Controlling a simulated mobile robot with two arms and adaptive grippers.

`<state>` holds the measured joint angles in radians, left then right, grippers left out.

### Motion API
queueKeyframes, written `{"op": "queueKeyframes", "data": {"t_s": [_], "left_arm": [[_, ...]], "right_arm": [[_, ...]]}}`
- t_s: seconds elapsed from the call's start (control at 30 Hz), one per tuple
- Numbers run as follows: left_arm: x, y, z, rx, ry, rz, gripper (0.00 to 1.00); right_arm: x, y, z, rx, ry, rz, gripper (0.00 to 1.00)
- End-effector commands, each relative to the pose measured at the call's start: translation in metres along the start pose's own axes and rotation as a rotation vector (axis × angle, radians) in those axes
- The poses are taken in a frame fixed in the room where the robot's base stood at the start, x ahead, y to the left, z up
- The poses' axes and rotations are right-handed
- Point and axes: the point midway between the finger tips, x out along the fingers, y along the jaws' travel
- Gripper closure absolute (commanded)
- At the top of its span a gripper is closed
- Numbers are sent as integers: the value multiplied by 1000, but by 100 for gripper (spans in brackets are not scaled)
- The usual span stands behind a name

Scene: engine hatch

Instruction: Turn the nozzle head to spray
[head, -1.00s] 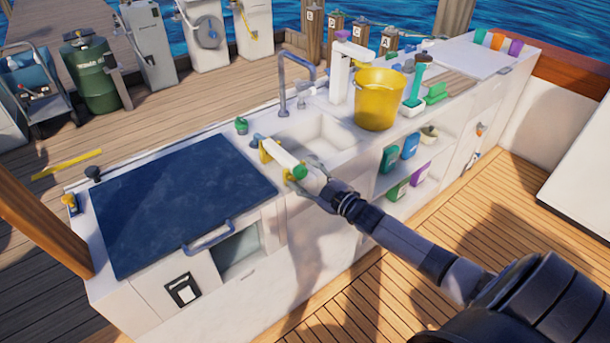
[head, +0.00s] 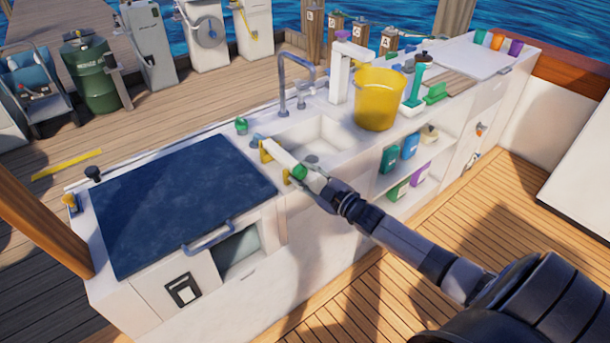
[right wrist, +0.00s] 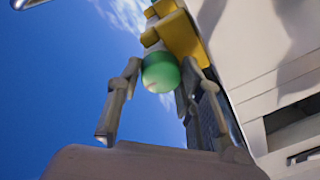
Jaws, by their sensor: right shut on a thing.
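The nozzle (head: 281,154) is a white bar with a green round head (head: 299,171), lying between yellow holders (head: 265,151) at the front edge of the counter by the sink. My right gripper (head: 303,175) is at the head's end, shut on the green nozzle head. In the right wrist view the green head (right wrist: 160,73) sits between the two grey fingers, with the yellow holder (right wrist: 182,38) behind it. Any mark on the head is not readable. My left gripper is not in view.
A sink (head: 318,136) with a tall faucet (head: 283,85) lies behind the nozzle. A yellow bucket (head: 378,100) stands to its right. A dark blue hatch (head: 180,205) with a handle is to the left. The deck (head: 520,215) in front is open.

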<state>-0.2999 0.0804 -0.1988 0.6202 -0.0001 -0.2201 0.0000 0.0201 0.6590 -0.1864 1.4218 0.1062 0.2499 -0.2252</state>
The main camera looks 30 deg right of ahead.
Motion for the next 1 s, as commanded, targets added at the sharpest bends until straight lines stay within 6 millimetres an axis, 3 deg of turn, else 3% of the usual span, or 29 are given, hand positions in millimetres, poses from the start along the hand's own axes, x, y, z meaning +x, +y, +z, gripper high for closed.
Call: {"op": "queueKeyframes", "data": {"t_s": [0.37, 1.0], "left_arm": [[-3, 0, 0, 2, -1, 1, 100], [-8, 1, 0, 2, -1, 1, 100]], "right_arm": [[0, -1, 0, 183, 13, 13, 94], [0, -2, 2, 781, 59, 60, 94]]}}
